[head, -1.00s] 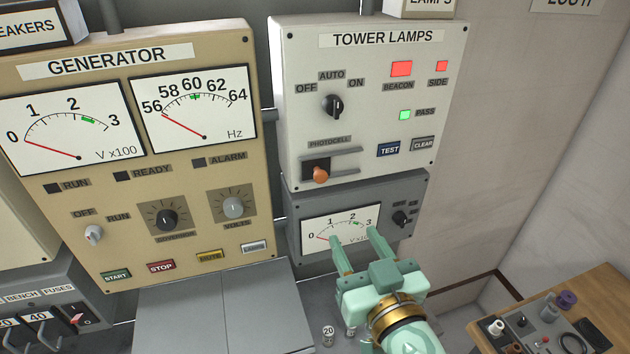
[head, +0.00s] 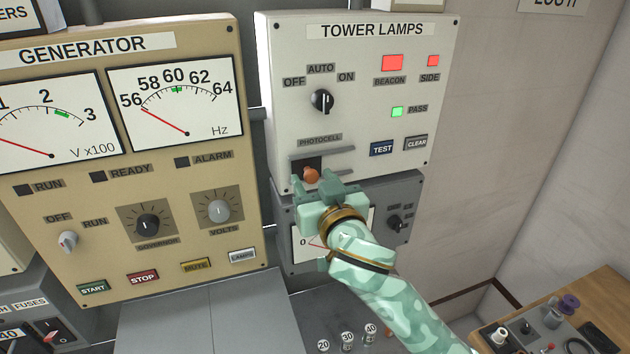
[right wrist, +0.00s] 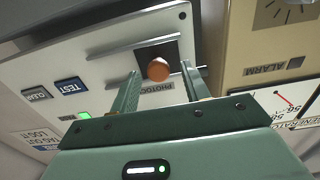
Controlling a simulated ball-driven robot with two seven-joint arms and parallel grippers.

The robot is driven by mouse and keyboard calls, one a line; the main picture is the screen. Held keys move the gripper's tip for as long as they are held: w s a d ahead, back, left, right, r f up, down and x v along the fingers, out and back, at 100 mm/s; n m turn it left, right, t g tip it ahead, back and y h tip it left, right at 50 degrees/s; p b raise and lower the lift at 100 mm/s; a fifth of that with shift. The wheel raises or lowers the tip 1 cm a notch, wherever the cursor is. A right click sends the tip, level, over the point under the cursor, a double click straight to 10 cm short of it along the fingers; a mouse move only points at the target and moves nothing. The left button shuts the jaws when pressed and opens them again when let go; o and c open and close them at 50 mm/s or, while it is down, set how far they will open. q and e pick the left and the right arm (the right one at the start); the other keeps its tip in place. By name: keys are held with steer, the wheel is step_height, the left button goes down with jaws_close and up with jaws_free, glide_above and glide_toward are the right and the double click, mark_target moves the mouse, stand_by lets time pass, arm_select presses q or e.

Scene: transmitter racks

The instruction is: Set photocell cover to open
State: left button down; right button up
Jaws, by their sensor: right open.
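The photocell cover is a dark sliding plate (head: 302,168) with an orange knob (head: 311,176), set between two rails at the lower left of the white TOWER LAMPS panel (head: 400,60). It sits at the left end of the rails. My right gripper (head: 326,190) is just below and in front of the knob. In the right wrist view the orange knob (right wrist: 158,69) shows between and beyond the two open fingers (right wrist: 160,85), and I cannot tell whether either finger touches it. My left gripper is not in view.
Above the cover is the OFF/AUTO/ON knob (head: 322,101). To the right are the TEST button (head: 381,148) and CLEAR button (head: 416,142). The tan generator panel (head: 180,240) stands close on the left. A grey meter box (head: 405,190) sits directly below.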

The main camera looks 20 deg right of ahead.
steer(key=shift+d, duration=0.1)
steer(key=shift+c, duration=0.3)
jaws_close()
steer(key=d+p, duration=0.3)
steer(key=d, duration=0.3)
steer(key=shift+w+d, duration=0.15)
steer(key=shift+d, duration=0.15)
steer(key=shift+c, duration=0.3)
jaws_free()
steer(key=shift+d, duration=0.15)
steer(key=shift+o, duration=0.6)
steer(key=shift+d, duration=0.15)
